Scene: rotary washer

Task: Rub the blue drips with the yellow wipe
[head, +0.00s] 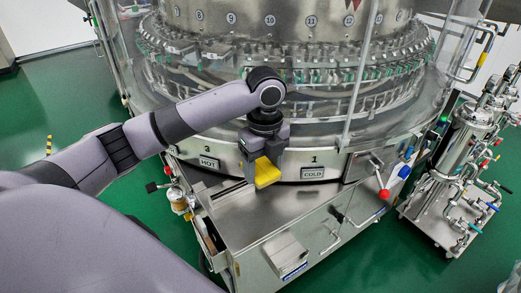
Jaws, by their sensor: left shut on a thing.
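My left gripper (262,158) reaches in from the left and points down over the steel bench top, in front of the rotary washer (325,160). It is shut on the yellow wipe (267,173), which hangs just below the fingers. I cannot tell whether the wipe touches the steel top beneath it. No blue drips can be made out; the wipe and gripper hide part of the surface. My right gripper is not in view.
The steel bench (265,218) has a small box-like piece (285,252) at its front. A red-knobbed lever (384,193) and a blue knob (405,172) stick out at right. A piped steel unit (460,170) stands further right. Green floor is open at left.

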